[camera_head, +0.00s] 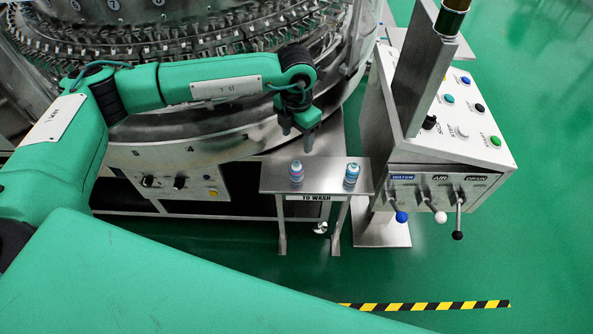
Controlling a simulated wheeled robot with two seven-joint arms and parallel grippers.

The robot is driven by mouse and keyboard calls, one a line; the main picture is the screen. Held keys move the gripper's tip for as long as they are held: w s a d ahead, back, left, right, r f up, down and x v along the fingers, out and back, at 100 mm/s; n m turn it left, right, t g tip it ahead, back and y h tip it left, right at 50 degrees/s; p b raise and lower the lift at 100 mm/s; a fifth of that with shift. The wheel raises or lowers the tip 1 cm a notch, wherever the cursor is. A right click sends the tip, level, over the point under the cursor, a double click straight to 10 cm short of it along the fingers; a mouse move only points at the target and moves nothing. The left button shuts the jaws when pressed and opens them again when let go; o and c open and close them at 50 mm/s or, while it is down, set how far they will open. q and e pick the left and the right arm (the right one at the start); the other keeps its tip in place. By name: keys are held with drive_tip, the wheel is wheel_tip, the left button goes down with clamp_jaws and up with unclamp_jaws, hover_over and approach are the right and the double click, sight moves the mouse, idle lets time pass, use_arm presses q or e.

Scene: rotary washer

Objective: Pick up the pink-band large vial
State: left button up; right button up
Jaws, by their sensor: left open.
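The pink-band vial (296,172) stands upright at the left end of a small metal stand (324,177) labelled "TO WASH". Its body looks bluish with a pink band. A second vial with a blue band (352,173) stands upright at the stand's right end. My left gripper (298,133) is open and empty, pointing down. In the picture it shows just above the pink-band vial, apart from it. My right gripper is not in view.
The round rotary washer (200,135) fills the area behind the stand. A control panel (455,120) with buttons and WATER, AIR and DRAIN levers (440,216) stands to the right. Green floor (480,270) is clear in front, with a yellow-black stripe (430,306).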

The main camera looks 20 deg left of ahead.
sight(297, 163)
use_arm(q)
wheel_tip(297, 163, down, 8)
drive_tip(key=shift+a+f, duration=0.15)
drive_tip(key=shift+f, duration=0.05)
wheel_tip(297, 163, down, 5)
drive_tip(key=shift+f+p, duration=0.1)
drive_tip(key=shift+p, duration=0.5)
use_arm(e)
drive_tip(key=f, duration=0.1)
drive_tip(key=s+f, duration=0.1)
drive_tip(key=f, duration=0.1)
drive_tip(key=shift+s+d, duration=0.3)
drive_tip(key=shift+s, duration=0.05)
use_arm(q)
drive_tip(key=shift+c, duration=0.2)
drive_tip(key=c, duration=1)
